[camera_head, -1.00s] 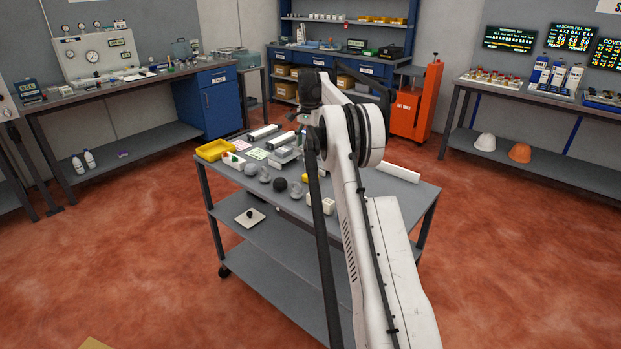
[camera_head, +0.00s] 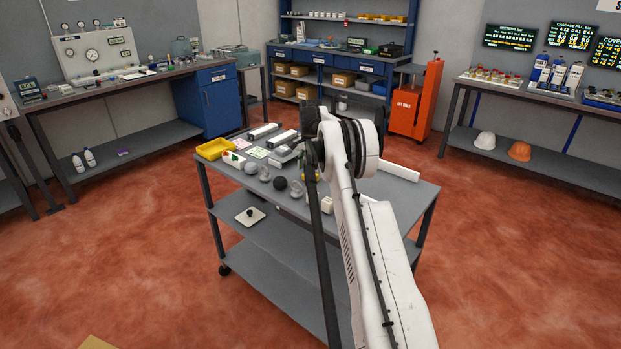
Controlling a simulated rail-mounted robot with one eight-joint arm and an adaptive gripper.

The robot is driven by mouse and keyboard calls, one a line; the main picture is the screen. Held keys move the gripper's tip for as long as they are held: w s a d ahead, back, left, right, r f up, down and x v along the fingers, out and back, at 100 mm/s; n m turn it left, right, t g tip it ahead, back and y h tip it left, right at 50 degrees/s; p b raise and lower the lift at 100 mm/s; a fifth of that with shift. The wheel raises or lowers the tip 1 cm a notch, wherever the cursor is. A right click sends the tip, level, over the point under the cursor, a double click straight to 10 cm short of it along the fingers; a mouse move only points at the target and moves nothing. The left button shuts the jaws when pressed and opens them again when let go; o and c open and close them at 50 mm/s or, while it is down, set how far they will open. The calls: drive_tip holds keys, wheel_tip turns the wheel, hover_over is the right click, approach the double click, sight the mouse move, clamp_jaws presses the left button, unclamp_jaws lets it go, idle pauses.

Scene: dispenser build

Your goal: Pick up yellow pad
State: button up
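My white arm reaches over the grey cart (camera_head: 395,196). My dark gripper (camera_head: 302,170) points down over the middle of the cart top, low among the small parts. It is small and partly covered by my arm, so I cannot see whether its fingers are apart or hold something. A small patch of yellow (camera_head: 317,176) shows right beside the gripper and arm; most of it is hidden, and I cannot tell whether it is the yellow pad or whether the gripper touches it.
On the cart stand a yellow tray (camera_head: 214,149), a dark ball (camera_head: 280,183), grey rounded parts (camera_head: 251,169), a white block (camera_head: 327,205) and a long white bar (camera_head: 399,171). A white plate with a dark knob (camera_head: 250,215) lies on the shelf below. The cart's front right top is clear.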

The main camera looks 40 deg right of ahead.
sight(311, 174)
drive_tip(key=shift+f, duration=1.55)
drive_tip(key=c, duration=1)
drive_tip(key=shift+r, duration=0.15)
drive_tip(key=shift+r, duration=0.55)
wheel_tip(311, 174, up, 3)
drive_tip(key=shift+f, duration=0.2)
drive_tip(key=s+a+r, duration=0.1)
drive_tip(key=a+r, duration=0.1)
drive_tip(key=a, duration=0.1)
drive_tip(key=s+a+r+b, duration=0.1)
drive_tip(key=a+r, duration=0.1)
drive_tip(key=a, duration=0.2)
drive_tip(key=s+a+r, duration=0.2)
drive_tip(key=a+r, duration=0.1)
drive_tip(key=shift+a, duration=0.4)
